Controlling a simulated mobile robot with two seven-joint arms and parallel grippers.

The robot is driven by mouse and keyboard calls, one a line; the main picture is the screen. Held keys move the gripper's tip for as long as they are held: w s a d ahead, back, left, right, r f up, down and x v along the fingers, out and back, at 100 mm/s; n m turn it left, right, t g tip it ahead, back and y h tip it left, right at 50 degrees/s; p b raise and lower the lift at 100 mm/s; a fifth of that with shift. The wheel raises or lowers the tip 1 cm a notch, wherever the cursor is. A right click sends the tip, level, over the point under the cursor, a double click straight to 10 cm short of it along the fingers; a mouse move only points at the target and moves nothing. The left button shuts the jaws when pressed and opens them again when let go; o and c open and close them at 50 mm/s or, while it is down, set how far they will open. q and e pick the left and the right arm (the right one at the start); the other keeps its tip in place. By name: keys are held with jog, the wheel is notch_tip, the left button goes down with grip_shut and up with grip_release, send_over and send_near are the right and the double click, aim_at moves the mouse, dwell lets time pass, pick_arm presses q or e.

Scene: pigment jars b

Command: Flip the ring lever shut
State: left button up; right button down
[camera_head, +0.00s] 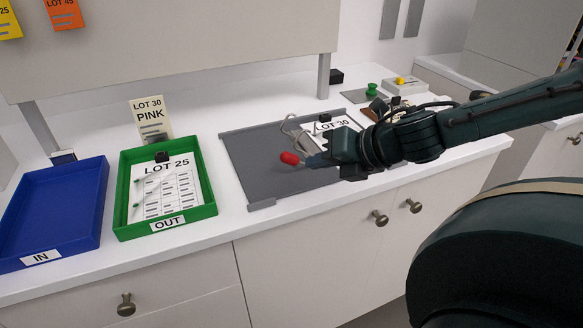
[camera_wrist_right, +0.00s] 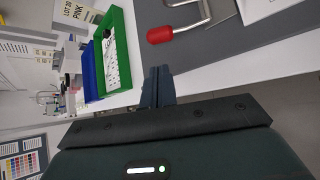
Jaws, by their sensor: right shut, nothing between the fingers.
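The ring lever shows as a bent metal bar (camera_head: 291,125) with a red grip (camera_head: 289,158), over a grey board (camera_head: 245,155) on the counter. In the right wrist view the red grip (camera_wrist_right: 174,34) and the metal bar (camera_wrist_right: 206,14) lie beyond the fingers. My right gripper (camera_head: 316,161) is just right of the red grip in the head view; its fingers (camera_wrist_right: 157,82) are shut with nothing between them. In the wrist view a gap shows between fingers and grip. A LOT 30 sheet (camera_head: 330,126) is partly hidden behind my right gripper. My left gripper is out of view.
A green OUT tray (camera_head: 207,190) with a LOT 25 sheet and a blue IN tray (camera_head: 98,190) stand to the left. A LOT 30 PINK card (camera_head: 151,117) stands behind. A green knob (camera_head: 372,89) is at the back right. White counter shows between green tray and board.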

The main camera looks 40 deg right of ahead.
aim_at(292, 183)
jog(key=x, duration=0.3)
jog(key=shift+f, duration=0.25)
jog(key=b+x, duration=0.2)
jog(key=x, duration=0.1)
jog(key=shift+b, duration=0.3)
jog(key=shift+b+x, duration=0.45)
jog(key=shift+x, duration=0.3)
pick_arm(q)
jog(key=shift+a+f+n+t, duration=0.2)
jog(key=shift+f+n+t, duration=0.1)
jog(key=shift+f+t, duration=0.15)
pick_arm(e)
jog(key=shift+w, duration=0.25)
jog(key=shift+r, duration=0.1)
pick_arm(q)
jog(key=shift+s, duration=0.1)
pick_arm(e)
jog(key=shift+d+r+p, duration=0.1)
jog(key=shift+r+p, duration=0.2)
jog(key=shift+p, duration=0.05)
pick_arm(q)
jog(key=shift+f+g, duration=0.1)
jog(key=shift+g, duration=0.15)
